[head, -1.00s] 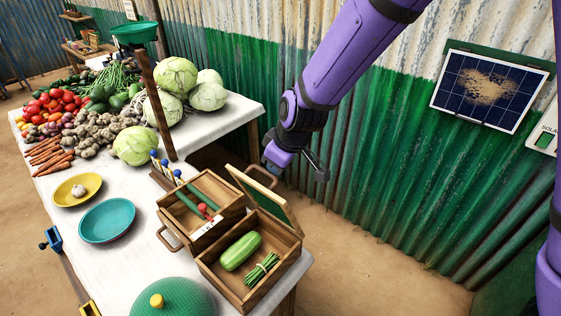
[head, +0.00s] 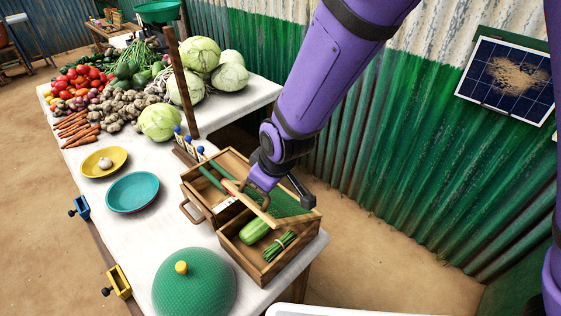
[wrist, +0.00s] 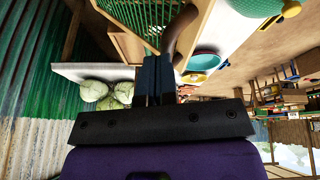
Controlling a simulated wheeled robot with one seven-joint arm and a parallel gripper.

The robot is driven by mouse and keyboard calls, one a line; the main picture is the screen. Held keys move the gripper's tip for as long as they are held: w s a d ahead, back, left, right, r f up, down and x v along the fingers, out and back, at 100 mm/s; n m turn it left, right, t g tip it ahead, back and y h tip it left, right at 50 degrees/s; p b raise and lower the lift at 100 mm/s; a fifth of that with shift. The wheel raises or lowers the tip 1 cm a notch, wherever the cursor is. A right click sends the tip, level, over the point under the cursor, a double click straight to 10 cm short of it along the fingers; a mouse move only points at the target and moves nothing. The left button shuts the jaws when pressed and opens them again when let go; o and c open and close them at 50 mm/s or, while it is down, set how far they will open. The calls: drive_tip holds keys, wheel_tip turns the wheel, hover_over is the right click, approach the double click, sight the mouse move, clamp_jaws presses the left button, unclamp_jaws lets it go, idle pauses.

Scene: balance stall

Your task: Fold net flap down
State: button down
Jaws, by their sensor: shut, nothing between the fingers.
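The net flap (head: 287,203), a wooden frame with green netting, leans over the open wooden crate (head: 277,272) on the table. Its near bar is raised above the crate, so the flap is tilted, not flat. A green gourd (head: 254,230) and a bundle of green beans (head: 278,246) show inside the crate. My gripper (head: 256,184) is shut and empty, at the flap's frame; whether it touches is unclear. In the wrist view, the closed fingers (wrist: 155,72) are close to the wooden frame and netting (wrist: 160,12).
A second wooden compartment (head: 190,184) with green and red items adjoins the crate. A green dome cover (head: 195,290), teal plate (head: 132,192) and yellow plate (head: 104,162) are on the table. Cabbages (head: 201,54) stand behind. A corrugated wall (head: 400,130) rises at right.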

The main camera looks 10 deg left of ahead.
drive_tip(key=s+a+f, duration=0.3)
drive_tip(key=s+f, duration=0.1)
drive_tip(key=f, duration=0.4)
drive_tip(key=s+a+f, duration=0.3)
drive_tip(key=s+f, duration=0.1)
drive_tip(key=f, duration=0.4)
drive_tip(key=shift+s+a, duration=0.4)
